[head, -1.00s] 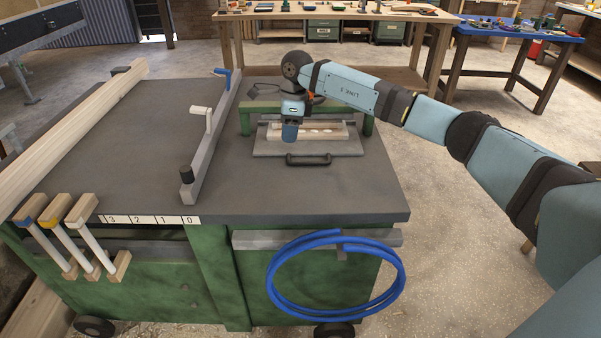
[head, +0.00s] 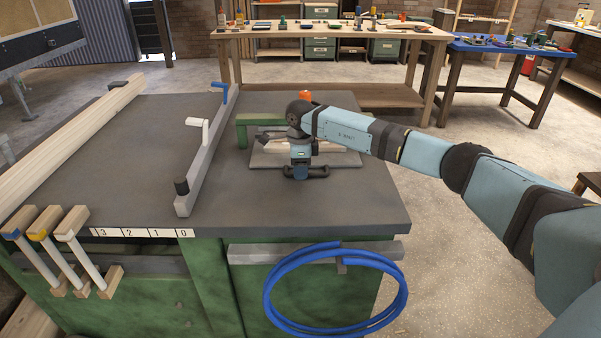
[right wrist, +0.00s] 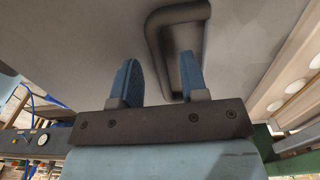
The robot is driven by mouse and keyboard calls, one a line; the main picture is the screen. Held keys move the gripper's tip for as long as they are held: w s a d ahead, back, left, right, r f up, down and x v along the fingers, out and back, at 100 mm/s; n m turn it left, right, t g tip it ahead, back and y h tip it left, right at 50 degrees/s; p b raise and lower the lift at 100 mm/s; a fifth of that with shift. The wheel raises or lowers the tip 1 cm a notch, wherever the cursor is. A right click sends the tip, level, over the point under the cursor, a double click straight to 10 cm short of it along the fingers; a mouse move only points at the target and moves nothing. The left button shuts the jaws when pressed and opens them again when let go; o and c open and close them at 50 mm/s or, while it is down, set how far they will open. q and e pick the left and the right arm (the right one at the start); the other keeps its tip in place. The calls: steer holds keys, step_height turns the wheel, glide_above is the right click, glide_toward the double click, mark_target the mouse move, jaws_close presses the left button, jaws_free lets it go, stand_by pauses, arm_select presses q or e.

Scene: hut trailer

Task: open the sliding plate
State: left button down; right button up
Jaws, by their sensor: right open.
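The sliding plate (head: 345,159) is a flat grey sheet on the dark table top, with a black bar handle (head: 320,171) at its near edge. My right gripper (head: 300,174) points down over the left part of the handle. In the right wrist view, the gripper (right wrist: 160,80) is open with two blue fingers. The handle's long bar (right wrist: 156,55) shows between them, and the right finger overlaps the handle's loop. I cannot tell whether the fingers touch the bar. My left gripper is not in view.
A green frame (head: 243,133) stands behind the plate, and a light wooden piece (head: 331,147) lies there. A grey fence (head: 205,150) with a white crank crosses the table to the left. A blue hose (head: 400,290) hangs at the front. The right front tabletop is clear.

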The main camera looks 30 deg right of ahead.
steer(key=shift+f, duration=0.4)
steer(key=shift+c, duration=0.2)
jaws_close()
